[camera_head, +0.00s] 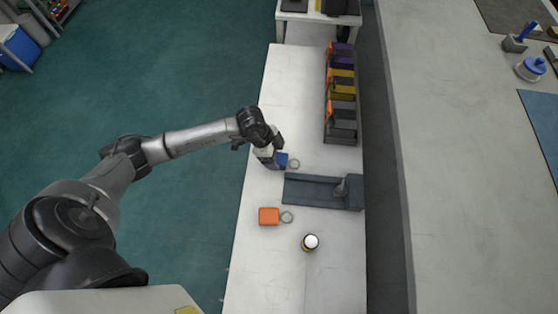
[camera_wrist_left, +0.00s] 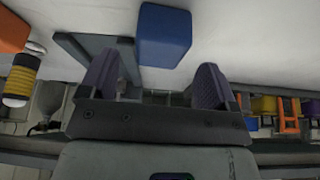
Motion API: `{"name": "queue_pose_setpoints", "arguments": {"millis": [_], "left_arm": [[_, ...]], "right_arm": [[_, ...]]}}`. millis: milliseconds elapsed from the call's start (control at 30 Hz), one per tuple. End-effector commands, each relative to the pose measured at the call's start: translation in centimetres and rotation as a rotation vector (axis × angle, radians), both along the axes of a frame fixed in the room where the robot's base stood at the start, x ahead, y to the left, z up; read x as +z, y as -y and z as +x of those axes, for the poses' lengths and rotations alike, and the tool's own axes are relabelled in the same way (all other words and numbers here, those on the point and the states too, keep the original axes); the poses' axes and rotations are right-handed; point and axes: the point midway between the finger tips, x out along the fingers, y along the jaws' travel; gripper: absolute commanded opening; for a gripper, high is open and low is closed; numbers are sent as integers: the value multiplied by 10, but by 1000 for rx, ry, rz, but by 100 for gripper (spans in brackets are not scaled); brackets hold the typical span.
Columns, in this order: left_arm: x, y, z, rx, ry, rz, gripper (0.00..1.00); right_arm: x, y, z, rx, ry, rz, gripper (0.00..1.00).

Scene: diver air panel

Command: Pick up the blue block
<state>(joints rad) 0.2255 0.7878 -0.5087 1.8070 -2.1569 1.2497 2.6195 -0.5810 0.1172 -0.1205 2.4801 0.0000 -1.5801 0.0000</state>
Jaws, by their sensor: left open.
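The blue block (camera_head: 282,160) sits on the white table, with a pale ring beside it on its right. It also shows in the left wrist view (camera_wrist_left: 164,35), at the top middle. My left gripper (camera_head: 273,153) is at the block and partly covers it in the head view. In the left wrist view the fingers of the left gripper (camera_wrist_left: 158,66) stand wide apart, with the near end of the block at the gap between their tips. I cannot tell whether either finger touches it. My right gripper is not in view.
A dark grey tray-like fixture (camera_head: 310,192) lies just in front of the block. An orange block (camera_head: 269,216) with a ring and a white-topped yellow and black cylinder (camera_head: 310,242) stand nearer. A dark rack (camera_head: 341,120) with coloured compartments stands at the back right.

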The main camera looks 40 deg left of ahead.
Motion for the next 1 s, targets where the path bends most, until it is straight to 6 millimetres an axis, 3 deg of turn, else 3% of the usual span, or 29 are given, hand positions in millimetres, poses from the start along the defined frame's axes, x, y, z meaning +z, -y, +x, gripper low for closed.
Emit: {"name": "queue_pose_setpoints", "arguments": {"millis": [33, 200, 467, 1000], "left_arm": [[-11, 3, 2, 0, -1, 0, 83], [-28, 9, 6, 1, -1, -1, 83], [-29, 10, 6, 0, -1, 0, 82], [-29, 10, 6, 0, -1, 0, 30]], "right_arm": [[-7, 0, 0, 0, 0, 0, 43], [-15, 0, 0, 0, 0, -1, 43], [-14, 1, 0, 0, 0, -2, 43], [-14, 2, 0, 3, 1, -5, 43]]}}
